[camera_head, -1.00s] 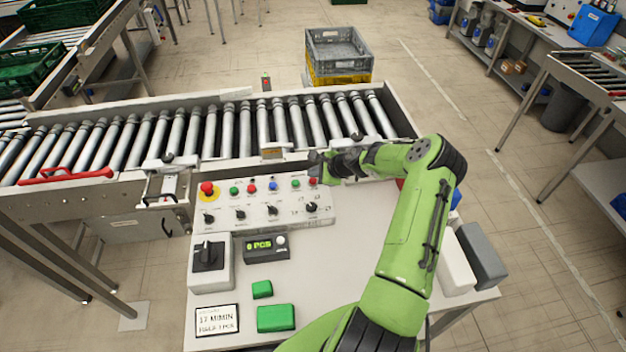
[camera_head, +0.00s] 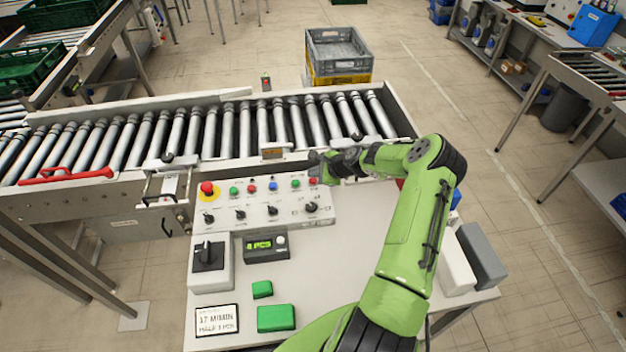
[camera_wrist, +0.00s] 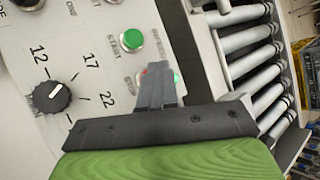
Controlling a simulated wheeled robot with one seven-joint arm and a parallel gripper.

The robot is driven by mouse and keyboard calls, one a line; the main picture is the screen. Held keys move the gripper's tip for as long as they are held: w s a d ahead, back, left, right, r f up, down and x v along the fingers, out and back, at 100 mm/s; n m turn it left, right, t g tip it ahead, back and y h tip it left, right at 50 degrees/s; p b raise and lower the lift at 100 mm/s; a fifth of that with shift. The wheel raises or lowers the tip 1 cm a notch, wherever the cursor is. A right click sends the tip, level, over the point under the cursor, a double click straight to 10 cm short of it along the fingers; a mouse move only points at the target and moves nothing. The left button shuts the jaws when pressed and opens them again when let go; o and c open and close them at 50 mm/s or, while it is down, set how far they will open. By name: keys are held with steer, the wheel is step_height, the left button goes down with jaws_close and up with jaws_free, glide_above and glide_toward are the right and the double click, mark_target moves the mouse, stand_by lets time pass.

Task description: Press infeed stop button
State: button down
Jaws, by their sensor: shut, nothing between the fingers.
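The control panel (camera_head: 285,220) carries a row of buttons along its far edge. The red button at the right end of that row (camera_head: 312,181) sits just below my gripper (camera_head: 318,168). In the wrist view, my gripper (camera_wrist: 156,68) is shut and empty, with its fingertips over a STOP label's button. Only slivers of red on that button (camera_wrist: 146,72) show around the fingers, with a small green glow to the right. I cannot tell whether the fingertips touch it. A green START button (camera_wrist: 131,40) lies beside it, uncovered.
The roller conveyor (camera_head: 210,130) runs behind the panel, its side rail close to my gripper. A red emergency button (camera_head: 207,189) is at the panel's left. A counter display (camera_head: 265,246) and green blocks (camera_head: 276,318) lie nearer. Grey and yellow crates (camera_head: 338,52) stand beyond.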

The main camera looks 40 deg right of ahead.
mark_target(315, 182)
steer(key=shift+f+b, duration=0.35)
steer(key=shift+f, duration=0.1)
steer(key=shift+f+b, duration=0.35)
steer(key=shift+f, duration=0.1)
stand_by(0.4)
stand_by(0.4)
steer(key=shift+r+p, duration=0.6)
steer(key=shift+r, duration=0.3)
step_height(315, 182, up, 3)
steer(key=shift+r+p, duration=0.1)
steer(key=shift+p, duration=1.05)
steer(key=shift+r, duration=0.95)
steer(key=shift+f, duration=0.1)
